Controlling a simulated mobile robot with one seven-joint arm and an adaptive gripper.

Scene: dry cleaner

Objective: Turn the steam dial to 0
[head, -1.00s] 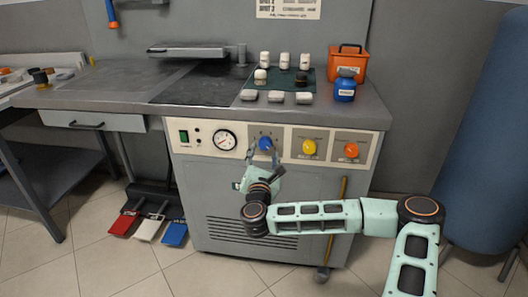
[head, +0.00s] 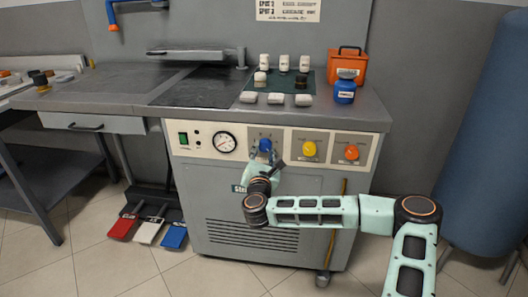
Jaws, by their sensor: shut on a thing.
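The steam press cabinet (head: 290,215) carries a front control panel with several controls. A blue dial (head: 265,145) sits on the grey plate just right of the round gauge (head: 224,142). My gripper (head: 264,156) is at this blue dial, reaching up from below and shut on it. The marks around the dial are too small to read, so its setting cannot be told. A yellow dial (head: 309,148) and an orange dial (head: 351,152) sit farther right, apart from my gripper.
A green switch (head: 184,138) is left of the gauge. Bottles and pads stand on a dark green mat (head: 262,84) on top, beside an orange box (head: 347,66) and a blue jar (head: 345,90). Red, white and blue pedals (head: 173,236) are on the floor at left.

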